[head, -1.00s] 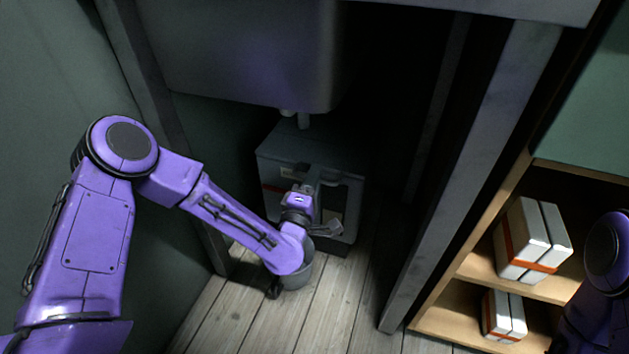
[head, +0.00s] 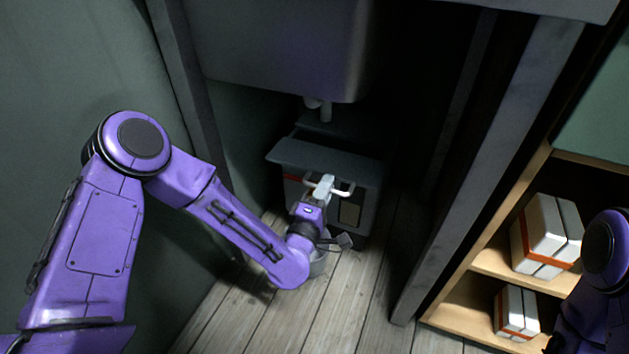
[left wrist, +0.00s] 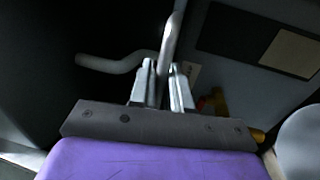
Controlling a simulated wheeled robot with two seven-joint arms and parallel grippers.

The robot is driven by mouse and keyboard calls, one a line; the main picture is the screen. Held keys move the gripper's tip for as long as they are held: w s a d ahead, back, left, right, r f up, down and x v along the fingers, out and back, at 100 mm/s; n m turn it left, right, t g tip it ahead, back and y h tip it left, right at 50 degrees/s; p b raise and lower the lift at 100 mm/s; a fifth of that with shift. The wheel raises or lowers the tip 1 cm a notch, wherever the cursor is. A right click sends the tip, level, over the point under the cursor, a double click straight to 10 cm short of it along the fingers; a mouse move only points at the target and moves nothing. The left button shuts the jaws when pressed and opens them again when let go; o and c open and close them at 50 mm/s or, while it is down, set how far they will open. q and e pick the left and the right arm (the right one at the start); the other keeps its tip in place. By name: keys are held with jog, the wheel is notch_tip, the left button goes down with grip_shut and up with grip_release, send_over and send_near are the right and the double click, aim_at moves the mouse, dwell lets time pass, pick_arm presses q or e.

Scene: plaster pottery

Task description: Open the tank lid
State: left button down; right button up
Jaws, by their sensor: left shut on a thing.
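The grey tank (head: 292,195) stands on the floor under the sink, with a red stripe and a label panel on its front. Its flat grey lid (head: 325,157) overhangs the tank body and looks raised or tilted; how wide the gap is I cannot tell. A pale bar handle (head: 342,190) sticks out at the lid's front edge. My left gripper (head: 323,186) is shut on this handle. In the left wrist view the bent handle (left wrist: 110,64) passes between the fingers of the gripper (left wrist: 161,78). My right gripper is out of view.
A grey post (head: 490,160) and a shelf with boxes (head: 545,238) stand at right.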

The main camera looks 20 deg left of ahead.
pick_arm(q)
jog(key=shift+s, duration=0.2)
jog(key=c, duration=1.3)
grip_release()
jog(key=v, duration=1)
jog(key=shift+s+f+p, duration=0.1)
jog(key=shift+s+p, duration=0.1)
jog(key=shift+p, duration=0.15)
